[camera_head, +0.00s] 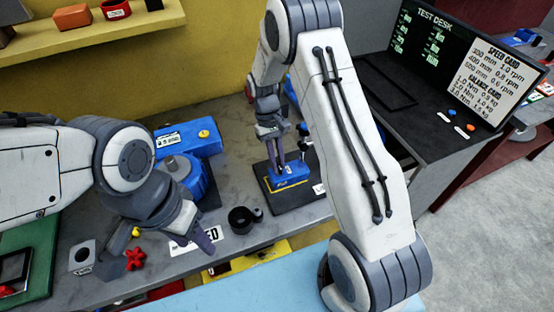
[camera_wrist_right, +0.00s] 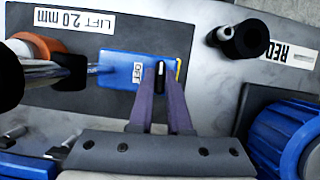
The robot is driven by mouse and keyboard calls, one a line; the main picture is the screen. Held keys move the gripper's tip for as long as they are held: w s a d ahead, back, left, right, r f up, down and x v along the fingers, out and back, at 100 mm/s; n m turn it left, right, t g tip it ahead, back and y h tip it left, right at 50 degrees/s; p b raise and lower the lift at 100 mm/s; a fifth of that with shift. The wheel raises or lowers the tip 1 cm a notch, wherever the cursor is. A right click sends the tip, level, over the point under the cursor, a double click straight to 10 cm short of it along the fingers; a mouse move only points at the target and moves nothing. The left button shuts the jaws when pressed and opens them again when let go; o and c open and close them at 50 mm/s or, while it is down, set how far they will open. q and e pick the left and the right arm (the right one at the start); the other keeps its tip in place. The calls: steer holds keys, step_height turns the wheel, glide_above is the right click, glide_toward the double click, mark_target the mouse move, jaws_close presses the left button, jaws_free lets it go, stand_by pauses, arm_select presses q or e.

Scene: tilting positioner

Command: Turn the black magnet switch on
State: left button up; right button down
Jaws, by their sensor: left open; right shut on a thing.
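The blue magnet base (camera_head: 291,178) stands on a black plate in the middle of the bench. It also shows in the right wrist view (camera_wrist_right: 118,70), with a white "OFF" label beside the black switch (camera_wrist_right: 160,68). My right gripper (camera_wrist_right: 160,82) is shut on the black switch, its purple fingers on either side of it. In the head view my right gripper (camera_head: 279,166) reaches down onto the base, and its fingers hide the switch there. My left gripper (camera_head: 203,240) is open and empty, low over the bench front by a white label.
A dial indicator post (camera_head: 303,140) rises beside the base; its rod and orange knob (camera_wrist_right: 38,47) are close to my right fingers. A black cylinder (camera_head: 241,219) stands left of the plate. A blue positioner (camera_head: 187,175), red knob (camera_head: 134,259) and grey block (camera_head: 83,257) stand further left.

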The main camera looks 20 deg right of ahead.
steer(key=shift+m, duration=0.4)
steer(key=c, duration=0.9)
jaws_free()
steer(key=shift+o, duration=0.2)
steer(key=b+v, duration=0.2)
steer(key=v, duration=0.8)
steer(key=shift+d+r, duration=0.15)
steer(key=shift+r, duration=0.1)
